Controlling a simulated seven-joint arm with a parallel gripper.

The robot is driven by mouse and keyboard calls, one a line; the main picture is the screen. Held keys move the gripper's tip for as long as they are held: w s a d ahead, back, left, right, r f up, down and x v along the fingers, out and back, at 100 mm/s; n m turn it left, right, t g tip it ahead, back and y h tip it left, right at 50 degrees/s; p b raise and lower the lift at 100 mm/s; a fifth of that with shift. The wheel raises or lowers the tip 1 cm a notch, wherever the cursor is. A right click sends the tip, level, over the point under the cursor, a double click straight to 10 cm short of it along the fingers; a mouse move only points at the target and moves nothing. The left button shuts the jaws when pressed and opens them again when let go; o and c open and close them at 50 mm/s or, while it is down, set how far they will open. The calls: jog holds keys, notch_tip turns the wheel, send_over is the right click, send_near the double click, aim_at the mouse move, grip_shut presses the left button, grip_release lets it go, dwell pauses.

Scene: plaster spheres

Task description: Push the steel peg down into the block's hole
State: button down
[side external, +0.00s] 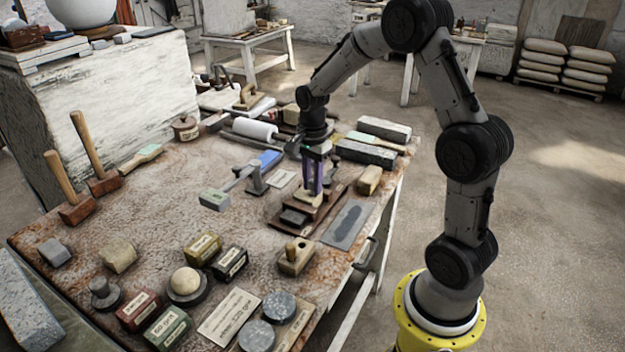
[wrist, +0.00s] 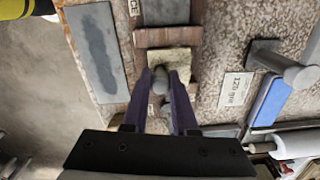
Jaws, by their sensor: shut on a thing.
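My gripper (side external: 316,190) points down over a wooden fixture on the bench. In the wrist view its two purple fingers (wrist: 160,78) come together on the grey steel peg (wrist: 160,85). The pale, rough block (wrist: 180,60) lies just past the fingertips, against a reddish-brown wooden bar (wrist: 168,37). The peg overlaps the block's near edge in this view. The hole is hidden, and I cannot tell how far the peg is in it.
A dark grey block (side external: 294,216) sits at the fixture's front. A small wooden block (side external: 296,258) stands in front. Free bench lies farther left.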

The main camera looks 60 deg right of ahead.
jog(key=shift+f, duration=0.3)
jog(key=c, duration=0.6)
grip_release()
jog(key=shift+r, duration=0.1)
jog(key=shift+r, duration=1.9)
